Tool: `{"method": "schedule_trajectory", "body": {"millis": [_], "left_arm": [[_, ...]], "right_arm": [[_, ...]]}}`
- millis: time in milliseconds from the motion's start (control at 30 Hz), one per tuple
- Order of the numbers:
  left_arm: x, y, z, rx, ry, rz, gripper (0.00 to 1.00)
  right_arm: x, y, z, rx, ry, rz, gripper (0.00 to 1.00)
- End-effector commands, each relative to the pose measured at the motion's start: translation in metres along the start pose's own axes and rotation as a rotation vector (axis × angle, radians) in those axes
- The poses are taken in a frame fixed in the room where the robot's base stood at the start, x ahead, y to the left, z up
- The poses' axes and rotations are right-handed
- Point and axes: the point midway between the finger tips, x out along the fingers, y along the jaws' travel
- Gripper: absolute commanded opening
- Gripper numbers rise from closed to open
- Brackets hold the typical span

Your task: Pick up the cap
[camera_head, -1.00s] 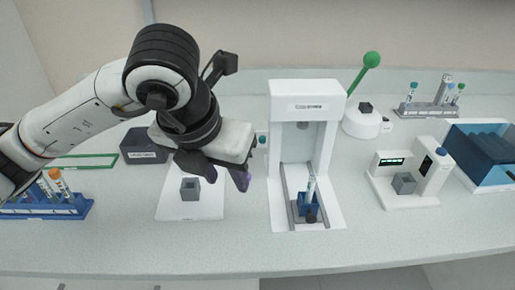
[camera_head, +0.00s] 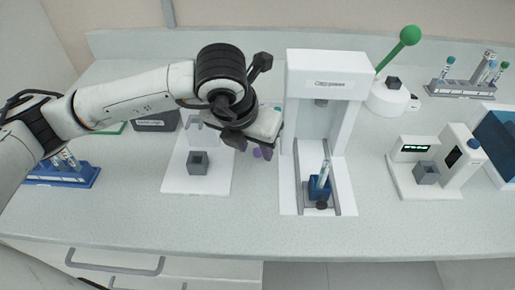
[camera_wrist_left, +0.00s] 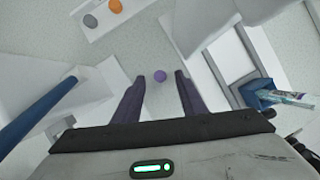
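A small round purple cap (camera_wrist_left: 159,76) shows in the left wrist view, between and just ahead of my fingertips. It also shows in the head view (camera_head: 257,153), low between the white plate and the white machine. My left gripper (camera_head: 255,151) is over this gap, pointing down. In the left wrist view its two dark purple fingers (camera_wrist_left: 156,88) are apart, with clear space on both sides of the cap. I cannot tell the exact height of the fingertips above the cap. My right gripper is in neither view.
A white machine (camera_head: 326,62) stands right of my gripper, with a tube (camera_head: 324,174) in a blue holder (camera_head: 319,188). A white plate (camera_head: 183,185) with a grey block (camera_head: 198,162) lies left. A blue tube rack (camera_head: 62,175) is far left. The front counter is clear.

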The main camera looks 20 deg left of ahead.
Motion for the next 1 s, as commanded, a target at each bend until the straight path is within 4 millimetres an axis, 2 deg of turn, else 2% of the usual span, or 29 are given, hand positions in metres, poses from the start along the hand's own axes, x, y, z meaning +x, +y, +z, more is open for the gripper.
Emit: {"method": "schedule_trajectory", "body": {"millis": [100,300,367,500,533,1000], "left_arm": [[0.0078,-0.0003,-0.0005,0.001,0.0,0.0,0.38],[0.0084,-0.0005,-0.0004,0.001,-0.001,-0.001,0.38],[0.0083,-0.0005,-0.0004,0.001,-0.001,-0.001,0.29],[0.0081,-0.0006,-0.0004,0.001,-0.001,-0.001,0.06],[0.0081,-0.0006,-0.0004,0.001,-0.001,-0.001,0.04],[0.0071,-0.0008,0.0002,0.001,-0.001,-0.001,0.03]], "right_arm": [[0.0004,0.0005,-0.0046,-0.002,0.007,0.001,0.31],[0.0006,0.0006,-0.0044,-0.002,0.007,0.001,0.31],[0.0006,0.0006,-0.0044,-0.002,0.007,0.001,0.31],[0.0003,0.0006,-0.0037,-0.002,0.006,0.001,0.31],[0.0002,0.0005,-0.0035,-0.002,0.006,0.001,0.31],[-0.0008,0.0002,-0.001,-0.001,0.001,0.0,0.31]]}}
